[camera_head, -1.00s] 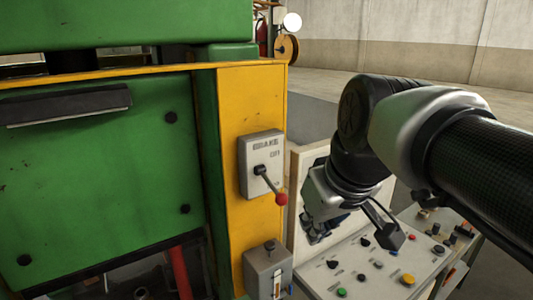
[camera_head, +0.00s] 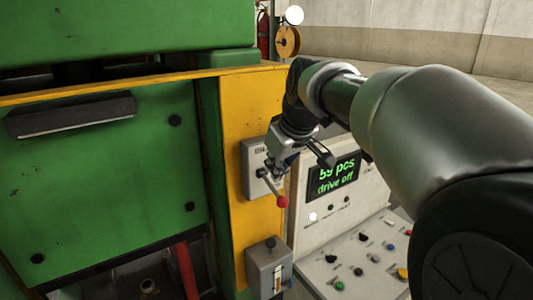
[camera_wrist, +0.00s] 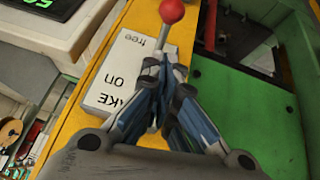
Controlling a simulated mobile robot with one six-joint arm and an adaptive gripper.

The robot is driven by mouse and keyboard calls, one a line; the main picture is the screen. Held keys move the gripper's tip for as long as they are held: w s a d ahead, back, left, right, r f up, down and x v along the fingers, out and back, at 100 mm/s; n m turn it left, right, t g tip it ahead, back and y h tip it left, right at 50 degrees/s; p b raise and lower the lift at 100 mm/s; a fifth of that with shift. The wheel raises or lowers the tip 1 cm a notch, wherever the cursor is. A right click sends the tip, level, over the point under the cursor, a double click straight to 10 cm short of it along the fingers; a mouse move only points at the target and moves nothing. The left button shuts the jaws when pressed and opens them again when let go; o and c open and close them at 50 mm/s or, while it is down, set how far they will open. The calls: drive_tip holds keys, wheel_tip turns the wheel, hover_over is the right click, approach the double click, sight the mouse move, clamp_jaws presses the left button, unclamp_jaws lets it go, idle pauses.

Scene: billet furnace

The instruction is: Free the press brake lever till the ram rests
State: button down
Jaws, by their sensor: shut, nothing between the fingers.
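In the wrist view the red knob (camera_wrist: 171,11) is at the top, and the box (camera_wrist: 110,88) reads "on" and "free". My gripper (camera_head: 275,170) is shut and empty, in front of the box by the lever's upper part. Its fingertips (camera_wrist: 166,66) overlap the rod in the wrist view; I cannot tell whether they touch it. I cannot tell which part is the ram.
The green press body (camera_head: 100,180) fills the left. A smaller grey box (camera_head: 267,268) sits below the brake box. A control desk (camera_head: 345,265) with buttons stands right, its display (camera_head: 333,177) reading "59 pcs drive off". Open floor lies behind.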

sight(276, 195)
drive_tip(key=f, duration=0.2)
drive_tip(key=d+f, duration=0.1)
drive_tip(key=f, duration=0.1)
drive_tip(key=shift+s+b, duration=0.3)
drive_tip(key=shift+b, duration=0.05)
drive_tip(key=f+t+b, duration=0.1)
drive_tip(key=b, duration=0.3)
drive_tip(key=shift+f+y+b, duration=0.3)
drive_tip(key=shift+f+b, duration=0.25)
drive_tip(key=shift+b, duration=0.05)
drive_tip(key=shift+r, duration=0.25)
